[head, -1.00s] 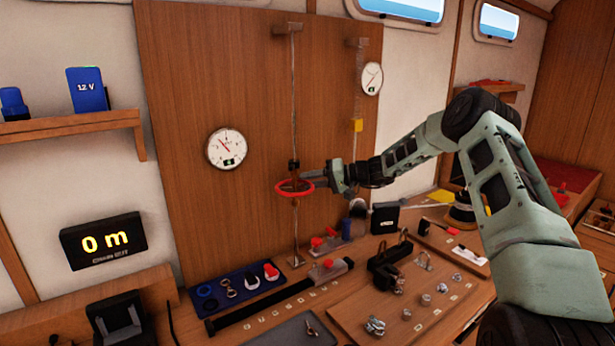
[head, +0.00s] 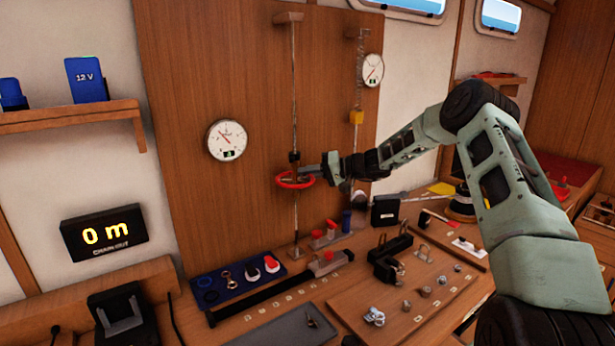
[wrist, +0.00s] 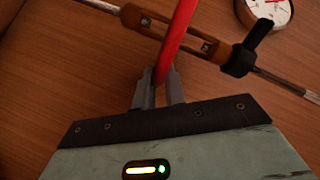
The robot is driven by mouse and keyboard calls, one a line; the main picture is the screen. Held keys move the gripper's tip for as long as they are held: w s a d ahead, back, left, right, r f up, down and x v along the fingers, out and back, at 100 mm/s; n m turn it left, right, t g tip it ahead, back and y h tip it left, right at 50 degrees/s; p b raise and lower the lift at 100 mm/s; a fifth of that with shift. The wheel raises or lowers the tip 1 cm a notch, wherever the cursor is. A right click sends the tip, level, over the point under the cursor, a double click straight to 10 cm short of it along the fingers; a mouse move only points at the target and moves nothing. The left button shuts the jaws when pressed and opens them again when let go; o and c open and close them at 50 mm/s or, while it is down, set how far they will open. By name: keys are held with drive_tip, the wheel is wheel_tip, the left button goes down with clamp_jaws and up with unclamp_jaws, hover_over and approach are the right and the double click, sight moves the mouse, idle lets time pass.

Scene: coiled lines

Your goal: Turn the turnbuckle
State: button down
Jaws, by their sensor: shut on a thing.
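My gripper (head: 312,175) reaches the ring from the right.
Below, the bench holds a blue tray (head: 235,295) and several small fittings on a wooden board (head: 345,308).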

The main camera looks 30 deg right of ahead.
drive_tip(key=shift+s+d+f+m+t+h+b, duration=0.1)
drive_tip(key=shift+s+f+m+t+h+b, duration=0.25)
drive_tip(key=shift+b, duration=1.7)
drive_tip(key=shift+s+d+f+m+t+h+b, duration=0.1)
drive_tip(key=shift+f+m+t+h+b, duration=0.3)
drive_tip(key=shift+b, duration=1.65)
drive_tip(key=m+t+h+b, duration=0.1)
drive_tip(key=h+b, duration=0.1)
drive_tip(key=b, duration=0.4)
drive_tip(key=s+m+t+h+b, duration=0.1)
drive_tip(key=m+h+b, duration=0.1)
drive_tip(key=b, duration=0.5)
drive_tip(key=s+m+t+h+b, duration=0.1)
drive_tip(key=m+h+b, duration=0.1)
drive_tip(key=b, duration=0.4)
drive_tip(key=shift+s+a+r, duration=0.1)
drive_tip(key=shift+a+r, duration=0.05)
drive_tip(key=h+b, duration=0.1)
drive_tip(key=b, duration=0.1)
drive_tip(key=m+b, duration=0.1)
drive_tip(key=s+m+h+b, duration=0.1)
drive_tip(key=b, duration=0.1)
drive_tip(key=shift+a+r+h+b, duration=0.1)
drive_tip(key=shift+r+h+b, duration=0.15)
drive_tip(key=shift+h+b, duration=0.1)
drive_tip(key=c, duration=1.5)
unclamp_jaws()
drive_tip(key=shift+r, duration=0.2)
